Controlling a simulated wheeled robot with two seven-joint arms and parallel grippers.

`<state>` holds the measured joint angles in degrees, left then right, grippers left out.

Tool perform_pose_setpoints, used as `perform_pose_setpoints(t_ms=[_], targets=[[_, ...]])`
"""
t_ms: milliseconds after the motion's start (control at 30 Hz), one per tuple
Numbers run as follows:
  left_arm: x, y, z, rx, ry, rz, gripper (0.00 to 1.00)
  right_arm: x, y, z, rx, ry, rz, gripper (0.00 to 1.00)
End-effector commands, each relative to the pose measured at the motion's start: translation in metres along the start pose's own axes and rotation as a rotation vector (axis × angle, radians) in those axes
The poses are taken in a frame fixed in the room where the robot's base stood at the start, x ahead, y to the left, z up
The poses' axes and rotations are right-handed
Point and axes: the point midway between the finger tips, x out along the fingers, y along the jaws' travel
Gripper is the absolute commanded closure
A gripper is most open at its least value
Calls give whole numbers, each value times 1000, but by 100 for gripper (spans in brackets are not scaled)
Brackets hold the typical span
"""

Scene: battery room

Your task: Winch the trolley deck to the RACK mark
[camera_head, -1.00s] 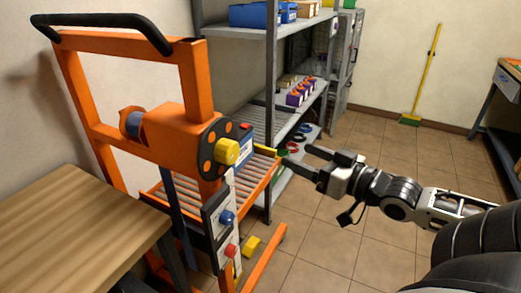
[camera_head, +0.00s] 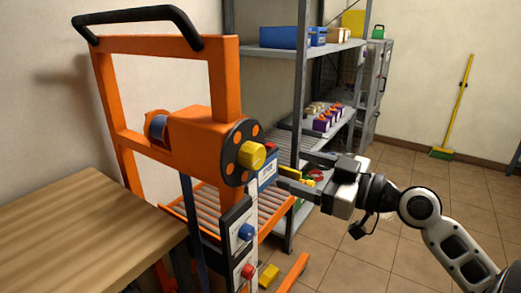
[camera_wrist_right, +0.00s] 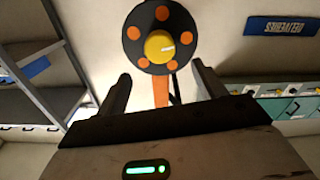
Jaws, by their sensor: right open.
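The orange trolley (camera_head: 224,90) stands left of centre. Its winch is a dark disc with orange spots (camera_head: 236,165) and a yellow knob (camera_head: 252,155). The roller deck (camera_head: 207,222) sits low behind the mast, partly hidden. I cannot make out a RACK mark. My right gripper (camera_head: 291,169) is open and empty, its fingers pointing left toward the winch, just right of the knob and apart from it. In the right wrist view, the disc (camera_wrist_right: 133,34) and yellow knob (camera_wrist_right: 160,47) show ahead, between the open fingers (camera_wrist_right: 161,75). My left gripper is not in view.
A wooden table (camera_head: 90,225) fills the lower left. A grey shelf rack (camera_head: 301,80) with blue bins (camera_head: 285,37) stands behind the trolley. Blue (camera_head: 245,232) and red (camera_head: 247,271) knobs sit on the mast below the winch.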

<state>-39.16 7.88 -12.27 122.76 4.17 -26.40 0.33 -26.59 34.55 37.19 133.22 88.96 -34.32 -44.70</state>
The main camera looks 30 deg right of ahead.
Motion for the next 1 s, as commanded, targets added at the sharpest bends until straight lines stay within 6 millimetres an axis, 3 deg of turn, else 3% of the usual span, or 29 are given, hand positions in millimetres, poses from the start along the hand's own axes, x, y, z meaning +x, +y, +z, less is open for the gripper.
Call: perform_pose_setpoints(t_ms=[133, 400, 600, 867, 900, 1000], targets=[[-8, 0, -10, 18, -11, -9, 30, 31, 2, -7, 1, 5, 1, 30], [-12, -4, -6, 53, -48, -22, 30, 77, 1, -3, 2, 3, 2, 30], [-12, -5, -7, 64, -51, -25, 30, 91, 0, 0, 1, 0, 2, 30], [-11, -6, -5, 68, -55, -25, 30, 93, 0, 1, 0, -1, 1, 30], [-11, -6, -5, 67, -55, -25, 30, 93, 0, 1, 0, -1, 1, 33], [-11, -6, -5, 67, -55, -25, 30, 92, 0, 0, 0, -1, 1, 61]])
